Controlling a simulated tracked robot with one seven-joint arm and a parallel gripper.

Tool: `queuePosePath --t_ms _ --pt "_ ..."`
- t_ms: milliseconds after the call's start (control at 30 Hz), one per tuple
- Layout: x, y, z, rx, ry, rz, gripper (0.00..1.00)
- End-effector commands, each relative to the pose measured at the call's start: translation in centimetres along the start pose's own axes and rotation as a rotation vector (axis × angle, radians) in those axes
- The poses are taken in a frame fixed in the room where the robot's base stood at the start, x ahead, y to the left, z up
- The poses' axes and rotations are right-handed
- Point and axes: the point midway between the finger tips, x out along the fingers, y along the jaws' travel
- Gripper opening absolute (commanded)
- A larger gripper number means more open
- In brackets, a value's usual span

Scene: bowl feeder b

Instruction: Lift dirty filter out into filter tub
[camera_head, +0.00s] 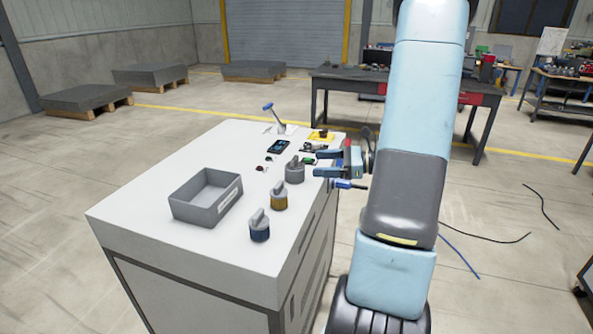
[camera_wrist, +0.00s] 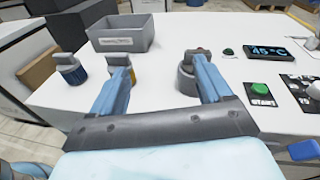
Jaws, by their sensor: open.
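A grey open tub (camera_head: 190,209) with a white label sits on the white cabinet top; it also shows in the wrist view (camera_wrist: 117,45). I cannot read its label. A grey round unit with a raised handle (camera_head: 295,171) stands near the right edge, partly behind my right finger in the wrist view (camera_wrist: 185,78). Nearer stand a yellow-banded filter (camera_head: 279,198) and a blue-banded filter (camera_head: 259,230). I cannot tell which piece is the dirty filter. My gripper (camera_head: 317,164) is open and empty, just right of the grey unit, fingers pointing over the cabinet.
A temperature display (camera_wrist: 268,50) and a green START button (camera_wrist: 259,88) lie right of the grey unit in the wrist view. The cabinet top around the tub is clear.

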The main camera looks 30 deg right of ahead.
Motion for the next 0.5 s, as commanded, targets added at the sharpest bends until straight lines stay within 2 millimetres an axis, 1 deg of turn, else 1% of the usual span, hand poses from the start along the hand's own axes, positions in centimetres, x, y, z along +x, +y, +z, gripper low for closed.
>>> queuePosePath --t_ms 33,100,200,267,367,500 --pt "-0.9 -0.8 -1.0 0.036 -0.024 -0.045 0.79" --pt "-2.0 -1.8 -1.9 0.071 -0.056 -0.096 0.79" --pt "-3.1 -2.7 -2.8 0.103 -0.087 -0.148 0.79" --pt "-3.4 -3.0 -3.2 0.114 -0.098 -0.166 0.79" --pt "-3.2 -3.3 -3.4 0.122 -0.107 -0.180 0.79" --pt "-1.2 -3.6 -3.2 0.123 -0.107 -0.179 0.79"
